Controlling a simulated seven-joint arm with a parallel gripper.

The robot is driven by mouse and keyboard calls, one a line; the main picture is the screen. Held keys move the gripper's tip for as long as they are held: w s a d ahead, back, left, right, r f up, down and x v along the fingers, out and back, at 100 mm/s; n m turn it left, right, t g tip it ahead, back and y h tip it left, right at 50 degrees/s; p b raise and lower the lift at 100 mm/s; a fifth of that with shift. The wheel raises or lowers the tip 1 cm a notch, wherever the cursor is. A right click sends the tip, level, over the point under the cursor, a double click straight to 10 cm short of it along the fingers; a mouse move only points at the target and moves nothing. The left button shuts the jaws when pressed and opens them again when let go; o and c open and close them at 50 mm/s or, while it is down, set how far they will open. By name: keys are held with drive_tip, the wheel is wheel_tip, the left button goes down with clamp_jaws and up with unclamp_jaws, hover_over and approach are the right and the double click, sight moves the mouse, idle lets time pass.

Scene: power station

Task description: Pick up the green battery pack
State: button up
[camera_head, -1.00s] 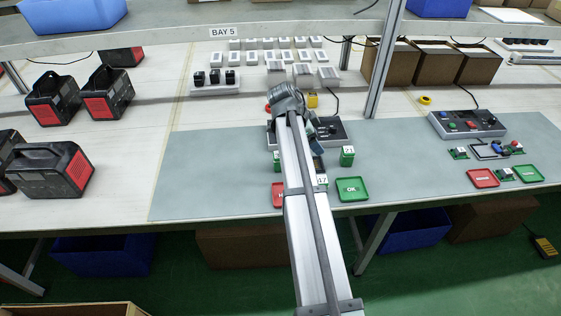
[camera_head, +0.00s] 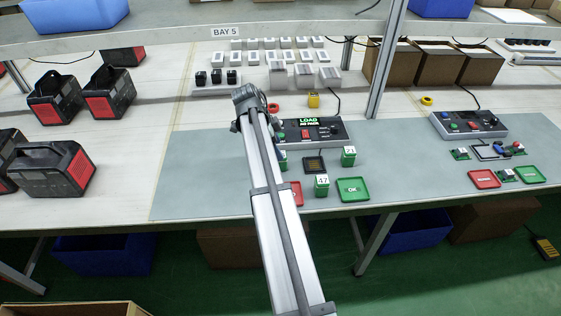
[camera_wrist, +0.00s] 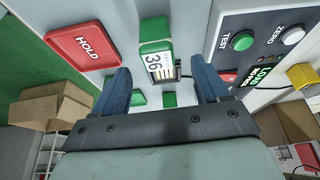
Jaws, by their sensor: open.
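A green battery pack (camera_wrist: 155,47) with a white label, apparently reading 36, lies ahead of my fingers in the wrist view. My gripper (camera_wrist: 163,74) is open, with a dark blue finger on each side of the gap and nothing clearly held. Smaller green pieces (camera_wrist: 140,98) show low between the fingers. In the head view, green packs labelled 47 (camera_head: 321,186) and 71 (camera_head: 348,157) stand upright on the grey mat. The gripper's fingers are hidden there.
A tester (camera_head: 318,133) with a lit LOAD display stands behind the packs. A dark square socket (camera_head: 314,165) lies between them. A red HOLD tray (camera_wrist: 85,46) and a green OK tray (camera_head: 353,189) are close by. The mat's left part (camera_head: 200,170) is clear.

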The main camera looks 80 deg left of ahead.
drive_tip(key=shift+x, duration=3.3)
drive_tip(key=shift+s+d, duration=0.1)
drive_tip(key=c, duration=1.2)
drive_tip(key=shift+r, duration=0.1)
